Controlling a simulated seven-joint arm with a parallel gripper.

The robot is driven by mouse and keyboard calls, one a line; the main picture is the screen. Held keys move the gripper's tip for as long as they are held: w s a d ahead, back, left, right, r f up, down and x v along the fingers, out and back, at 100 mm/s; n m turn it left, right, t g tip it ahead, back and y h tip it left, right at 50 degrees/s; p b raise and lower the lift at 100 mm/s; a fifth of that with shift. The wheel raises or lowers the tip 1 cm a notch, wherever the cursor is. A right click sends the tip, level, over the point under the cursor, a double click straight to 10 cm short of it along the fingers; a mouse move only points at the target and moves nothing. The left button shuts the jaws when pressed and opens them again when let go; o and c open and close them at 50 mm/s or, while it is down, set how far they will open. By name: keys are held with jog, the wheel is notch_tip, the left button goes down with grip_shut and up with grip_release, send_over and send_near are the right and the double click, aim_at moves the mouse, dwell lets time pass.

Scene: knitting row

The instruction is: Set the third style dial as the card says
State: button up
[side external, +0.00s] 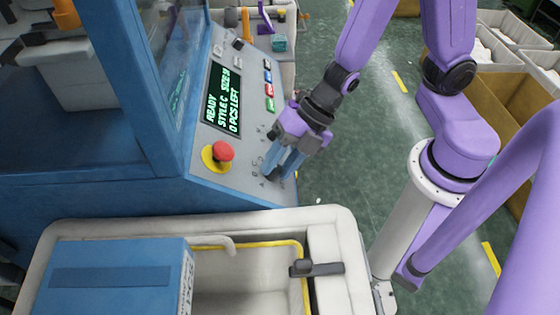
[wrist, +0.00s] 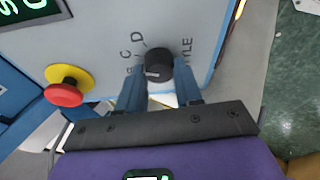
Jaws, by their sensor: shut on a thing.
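A round black dial (wrist: 159,62) sits on the grey control panel (wrist: 105,30), with printed letters C and D and part of the word STYLE around it in the wrist view. A small light mark shows on the dial's lower left; which letter it points at I cannot tell. My gripper (wrist: 160,76) has its two blue fingers on either side of the dial, shut on it. In the side external view, my gripper (side external: 273,175) reaches down to the panel's lower right and its fingers mostly hide the dial. I cannot make out a readable card.
A red emergency button (side external: 223,151) on a yellow collar stands left of my gripper. The display (side external: 221,100) shows READY, STYLE C and 0 PCS LEFT. Coloured buttons (side external: 269,90) line the panel's right edge. A pale bin (side external: 330,230) holding a blue box (side external: 110,290) stands in front.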

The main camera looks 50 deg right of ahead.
dwell(0.3)
jog(key=o, duration=1)
jog(key=shift+o, duration=0.2)
jog(key=shift+r, duration=0.1)
jog(key=v, duration=0.7)
jog(key=shift+d, duration=0.15)
jog(key=shift+r, duration=0.1)
jog(key=d+r+m+t+h, duration=0.2)
jog(key=d+r+m+h, duration=0.15)
jog(key=d+m, duration=0.55)
jog(key=s+d+m+g+h, duration=0.2)
jog(key=s+m+g+h, duration=0.1)
jog(key=s+m, duration=0.4)
jog(key=shift+s+m+g, duration=0.3)
jog(key=shift+s+g, duration=0.3)
jog(key=shift+s, duration=0.3)
